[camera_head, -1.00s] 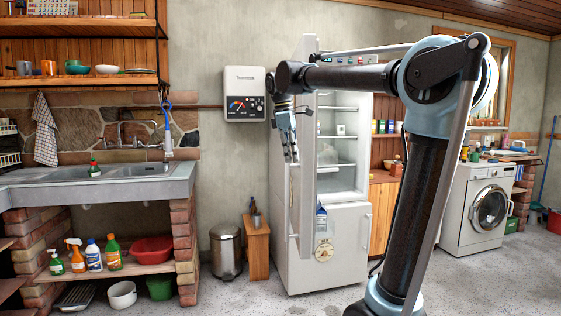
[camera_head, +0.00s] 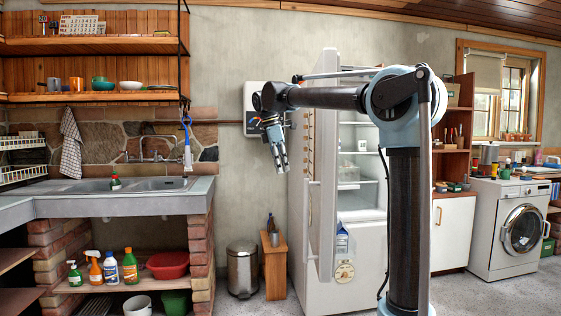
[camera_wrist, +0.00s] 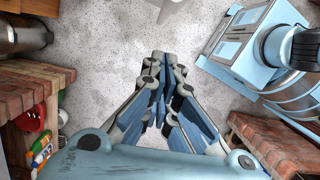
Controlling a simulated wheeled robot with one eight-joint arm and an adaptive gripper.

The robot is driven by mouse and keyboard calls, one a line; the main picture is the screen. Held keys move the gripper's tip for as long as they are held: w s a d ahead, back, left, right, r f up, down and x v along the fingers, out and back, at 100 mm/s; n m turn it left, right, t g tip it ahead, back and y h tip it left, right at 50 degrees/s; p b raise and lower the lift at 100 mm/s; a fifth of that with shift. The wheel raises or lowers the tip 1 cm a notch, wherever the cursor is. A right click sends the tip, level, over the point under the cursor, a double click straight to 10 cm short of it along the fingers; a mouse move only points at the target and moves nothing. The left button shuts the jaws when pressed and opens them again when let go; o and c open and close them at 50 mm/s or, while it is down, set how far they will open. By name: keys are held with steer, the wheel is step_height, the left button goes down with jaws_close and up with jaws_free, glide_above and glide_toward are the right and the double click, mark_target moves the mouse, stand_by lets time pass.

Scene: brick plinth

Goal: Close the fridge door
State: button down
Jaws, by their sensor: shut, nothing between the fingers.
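The fridge (camera_head: 350,270) stands at the middle right in the head view, white, with its lit shelves showing. Its upper door (camera_head: 323,140) stands wide open, seen nearly edge-on and reaching towards me. A bottle (camera_head: 342,240) shows low by the door. My gripper (camera_head: 284,168) is left of the open door in the head view, pointing down, apart from the door in the picture. In the wrist view its blue fingers (camera_wrist: 160,65) are together with nothing between them, over the floor. The fridge door cannot be made out in the wrist view.
The sink counter (camera_head: 100,205) on brick plinths is further left. A washing machine (camera_head: 512,230) stands at right. Speckled floor shows clear in the wrist view.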

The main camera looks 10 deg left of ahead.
steer(key=w+d+f, duration=0.1)
steer(key=d+f, duration=0.3)
steer(key=d, duration=0.1)
steer(key=shift+w, duration=0.2)
stand_by(0.4)
